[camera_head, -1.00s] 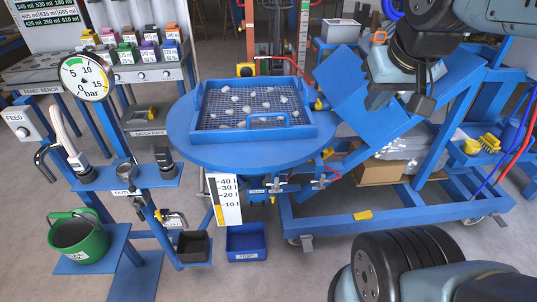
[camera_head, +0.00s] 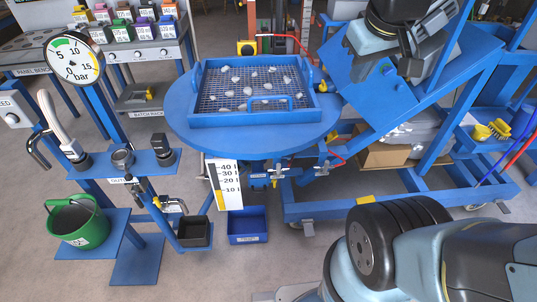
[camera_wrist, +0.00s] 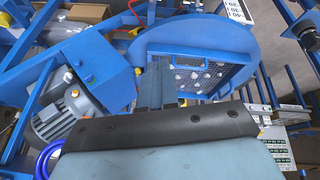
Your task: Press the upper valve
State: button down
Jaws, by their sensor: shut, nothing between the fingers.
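Several small valves show in the head view, and I cannot tell which one the task calls the upper valve. One valve with a red lever (camera_head: 337,158) and a metal valve (camera_head: 279,172) sit below the round blue table (camera_head: 185,128). Another metal valve (camera_head: 176,206) is on the left stand, under the outlet plate. My gripper (camera_head: 437,18) is at the upper right in the head view, in front of the blue tilted housing, apart from these valves. In the wrist view my gripper (camera_wrist: 160,72) is shut and empty, with the table's far-off mesh tray beyond it.
A mesh tray (camera_head: 197,105) with white lumps stands on the round table. A pressure gauge (camera_head: 75,60), a green bucket (camera_head: 52,223) and a blue bin (camera_head: 247,238) are at left and below. A motor (camera_wrist: 62,122) is close at left in the wrist view. Grey floor is open at front.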

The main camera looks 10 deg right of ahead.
jog(key=w+a+f+n+g+h, duration=0.1)
jog(key=w+a+f+n+g, duration=0.1)
jog(key=w+a+f+n, duration=0.4)
jog(key=n+g+h, duration=0.1)
jog(key=n+h, duration=0.1)
jog(key=n, duration=0.9)
send_over(278, 171)
jog(key=s+d, duration=0.3)
notch_tip(278, 171, down, 7)
jog(key=w+a+f+n, duration=0.1)
jog(key=a+f+n, duration=0.5)
jog(key=f+n, duration=0.3)
jog(key=w+a+f+n+g, duration=0.1)
jog(key=a+f+n, duration=0.6)
jog(key=f+n, duration=0.2)
jog(key=shift+a+f+h, duration=0.25)
jog(key=shift+f+h, duration=0.15)
jog(key=shift+f, duration=0.4)
jog(key=w+d+f, duration=0.1)
jog(key=d+f, duration=0.6)
jog(key=f, duration=0.2)
jog(key=shift+d+f, duration=0.15)
jog(key=shift+d, duration=0.2)
